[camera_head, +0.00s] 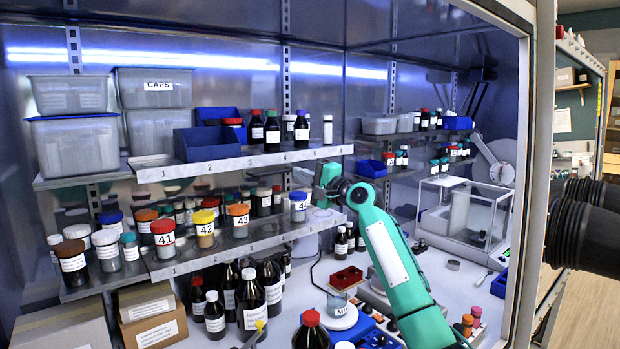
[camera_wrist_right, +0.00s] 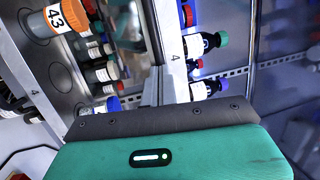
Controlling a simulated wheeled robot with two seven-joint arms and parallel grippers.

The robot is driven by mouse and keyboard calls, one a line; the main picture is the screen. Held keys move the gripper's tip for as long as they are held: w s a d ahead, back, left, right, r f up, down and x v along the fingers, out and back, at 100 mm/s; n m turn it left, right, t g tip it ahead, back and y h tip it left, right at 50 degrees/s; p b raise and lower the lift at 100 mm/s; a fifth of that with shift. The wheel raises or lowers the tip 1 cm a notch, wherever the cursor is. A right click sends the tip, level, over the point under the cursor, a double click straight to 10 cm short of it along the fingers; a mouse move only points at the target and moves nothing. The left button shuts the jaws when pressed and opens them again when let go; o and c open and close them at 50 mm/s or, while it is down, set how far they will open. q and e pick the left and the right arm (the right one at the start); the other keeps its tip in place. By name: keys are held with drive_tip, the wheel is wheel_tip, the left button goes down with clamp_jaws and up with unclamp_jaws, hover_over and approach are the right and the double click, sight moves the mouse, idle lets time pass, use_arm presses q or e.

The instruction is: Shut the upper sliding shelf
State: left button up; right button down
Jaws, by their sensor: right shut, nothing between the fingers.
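The upper sliding shelf (camera_head: 240,163) is a grey tray with a numbered front rail, and its front stands forward of the fixed shelf part on its left. It carries a blue bin (camera_head: 205,143) and several dark bottles. In the right wrist view its rail (camera_wrist_right: 173,58) runs up from the gripper. My right gripper (camera_head: 324,184) is shut and empty, just below the right end of that rail. Whether it touches the rail I cannot tell. The dark edge and teal body of my right gripper (camera_wrist_right: 165,125) fill the bottom of the wrist view. My left gripper is not in view.
The lower shelf (camera_head: 250,243) also stands forward, holding jars 41 to 44; jar 44 (camera_head: 298,207) is close to my right gripper. Jar 43 (camera_wrist_right: 57,20) shows in the wrist view. Bottles, a balance (camera_head: 347,338) and a glass enclosure (camera_head: 465,215) crowd the worktop.

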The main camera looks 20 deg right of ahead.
drive_tip(key=shift+w+a+r, duration=0.15)
drive_tip(key=shift+w, duration=0.3)
drive_tip(key=shift+w+a+r, duration=0.1)
drive_tip(key=shift+w+r, duration=0.05)
drive_tip(key=shift+w, duration=0.25)
